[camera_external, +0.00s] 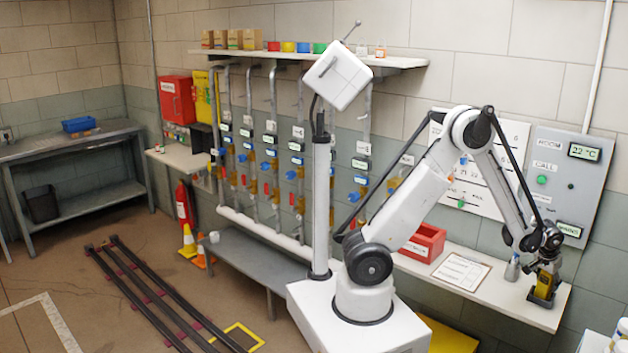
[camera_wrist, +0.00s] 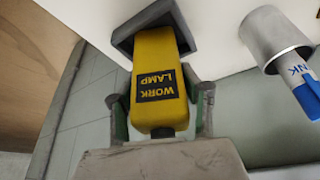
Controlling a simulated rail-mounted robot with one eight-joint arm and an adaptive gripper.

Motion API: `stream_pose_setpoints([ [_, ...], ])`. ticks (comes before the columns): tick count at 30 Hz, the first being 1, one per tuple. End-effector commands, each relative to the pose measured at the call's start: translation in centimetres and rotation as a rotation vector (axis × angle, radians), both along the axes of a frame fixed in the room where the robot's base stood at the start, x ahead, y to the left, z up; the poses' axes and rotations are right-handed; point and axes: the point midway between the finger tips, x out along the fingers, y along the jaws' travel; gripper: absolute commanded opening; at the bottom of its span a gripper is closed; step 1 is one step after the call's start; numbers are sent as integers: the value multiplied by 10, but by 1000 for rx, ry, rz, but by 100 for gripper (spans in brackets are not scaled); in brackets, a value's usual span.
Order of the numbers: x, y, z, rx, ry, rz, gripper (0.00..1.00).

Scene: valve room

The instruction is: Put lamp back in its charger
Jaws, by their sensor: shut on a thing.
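The yellow work lamp (camera_wrist: 160,90) with a dark "WORK LAMP" label is held between the fingers of my gripper (camera_wrist: 160,110). In the external view, my gripper (camera_external: 548,256) points down at the right end of the white shelf, with the yellow lamp (camera_external: 544,281) below it. The lamp's far end is at a dark grey square-rimmed holder, apparently the charger (camera_wrist: 124,40). The dark holder also shows in the external view (camera_external: 541,300), at the shelf's surface. How deep the lamp sits in it is hidden.
A metal cup (camera_wrist: 272,38) with a blue marker (camera_wrist: 312,97) stands close beside the lamp. A clipboard (camera_external: 461,271) and a red bin (camera_external: 424,242) are farther left on the shelf (camera_external: 505,293). A grey panel (camera_external: 570,185) is on the wall behind. White-lidded containers (camera_external: 619,335) are at the lower right.

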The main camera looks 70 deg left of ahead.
Motion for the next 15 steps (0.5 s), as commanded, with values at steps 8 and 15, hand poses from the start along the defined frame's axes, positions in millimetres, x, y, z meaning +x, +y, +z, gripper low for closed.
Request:
stream_pose_setpoints([
  [8, 0, 0, -1, 0, 0, 0, 59],
  [15, 0, 0, 2, 0, 0, 0, 59],
])
